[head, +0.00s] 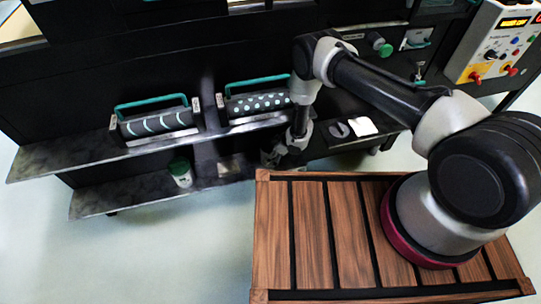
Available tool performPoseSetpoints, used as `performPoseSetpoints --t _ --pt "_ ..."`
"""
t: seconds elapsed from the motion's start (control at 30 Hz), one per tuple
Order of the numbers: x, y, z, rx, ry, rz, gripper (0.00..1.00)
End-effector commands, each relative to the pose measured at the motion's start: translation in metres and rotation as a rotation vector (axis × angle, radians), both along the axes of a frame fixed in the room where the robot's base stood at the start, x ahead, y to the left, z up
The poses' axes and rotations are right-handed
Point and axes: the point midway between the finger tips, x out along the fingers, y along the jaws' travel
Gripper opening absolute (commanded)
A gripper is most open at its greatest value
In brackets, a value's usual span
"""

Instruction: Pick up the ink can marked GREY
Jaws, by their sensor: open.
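A white can with a dark green lid (181,174) stands upright on the lower grey shelf (130,190), left of the middle. Its label is too small to read, so I cannot tell whether it is marked GREY. My gripper (276,158) points down in front of the dark machine, well to the right of this can and apart from it. It is open. Its fingertips are small and dark against the machine, and I cannot make out anything between them. Anything right behind the gripper is hidden.
Two patterned rollers with teal handles, one striped (157,123) and one dotted (259,103), sit above the shelf. A dark ledge (342,138) holds small flat items on the right. A control panel (496,42) stands top right. Pale floor (130,255) is clear at lower left.

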Motion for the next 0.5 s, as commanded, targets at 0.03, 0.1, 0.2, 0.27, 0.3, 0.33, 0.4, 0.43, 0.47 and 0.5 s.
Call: performPoseSetpoints --t 0.03,0.1,0.2,0.27,0.3,0.33,0.4,0.43,0.47,0.5 --pt "-0.0007 0.0003 -0.004 -0.001 0.002 0.0 1.0" --pt "0.0 0.0012 -0.0045 -0.001 0.001 -0.001 1.0" --pt "-0.0001 0.0011 -0.0044 -0.001 0.001 -0.001 1.0" --pt "-0.0001 0.001 -0.0043 -0.001 0.001 -0.001 0.98" --pt "-0.0001 0.001 -0.0043 -0.001 0.001 -0.001 0.91" --pt "-0.0001 0.001 -0.0043 -0.001 0.001 -0.001 0.85" --pt "-0.0001 0.0009 -0.0044 -0.001 0.002 0.0 0.73" --pt "-0.0003 0.0008 -0.0044 -0.001 0.002 0.0 0.67" --pt "-0.0003 0.0007 -0.0045 -0.001 0.002 0.0 0.62" --pt "-0.0004 0.0007 -0.0045 -0.001 0.002 0.0 0.58"
